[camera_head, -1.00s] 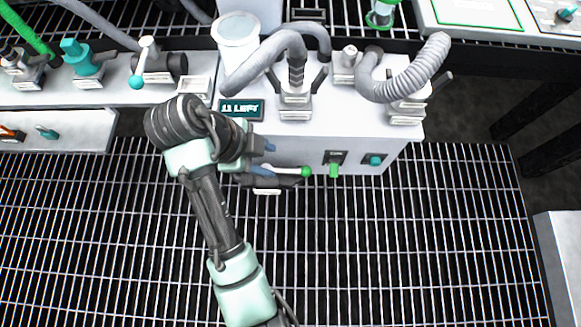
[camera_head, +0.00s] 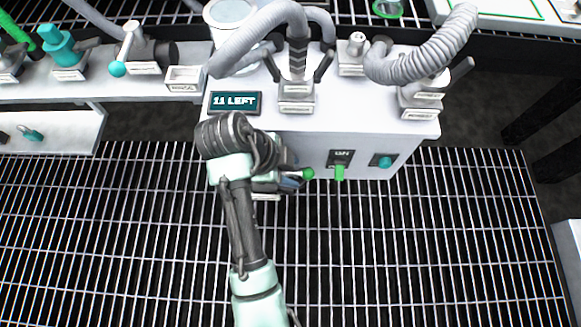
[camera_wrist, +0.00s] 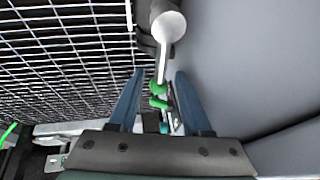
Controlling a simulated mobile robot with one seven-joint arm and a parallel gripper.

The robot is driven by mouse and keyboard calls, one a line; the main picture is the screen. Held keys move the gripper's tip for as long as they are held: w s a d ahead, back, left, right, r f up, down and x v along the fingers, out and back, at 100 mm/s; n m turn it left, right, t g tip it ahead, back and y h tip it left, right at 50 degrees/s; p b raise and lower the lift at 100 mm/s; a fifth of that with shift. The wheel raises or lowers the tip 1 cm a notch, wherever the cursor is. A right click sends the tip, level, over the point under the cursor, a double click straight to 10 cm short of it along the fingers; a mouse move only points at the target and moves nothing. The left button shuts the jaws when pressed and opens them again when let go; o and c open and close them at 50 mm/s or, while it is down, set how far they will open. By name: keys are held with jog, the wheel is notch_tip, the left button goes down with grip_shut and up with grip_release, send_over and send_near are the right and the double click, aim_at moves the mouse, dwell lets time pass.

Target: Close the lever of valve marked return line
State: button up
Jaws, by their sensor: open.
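A valve lever with a green ball end (camera_head: 308,173) is on the front of the white box, low down; its name plate (camera_head: 266,197) is too small to read and partly covered by my arm. In the wrist view the lever's white shaft (camera_wrist: 163,65) runs from a round white hub down to the green ball. My gripper (camera_wrist: 160,74) is open, with one blue finger on each side of the shaft; contact cannot be told. In the head view my gripper (camera_head: 292,181) is mostly hidden by my wrist. A second valve lever with a teal ball (camera_head: 118,68) stands on the left shelf.
A lower shelf (camera_head: 60,145) juts out at left. The grating floor (camera_head: 430,250) in front is clear.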

jog(key=shift+c, duration=0.2)
grip_shut()
dwell(1.1)
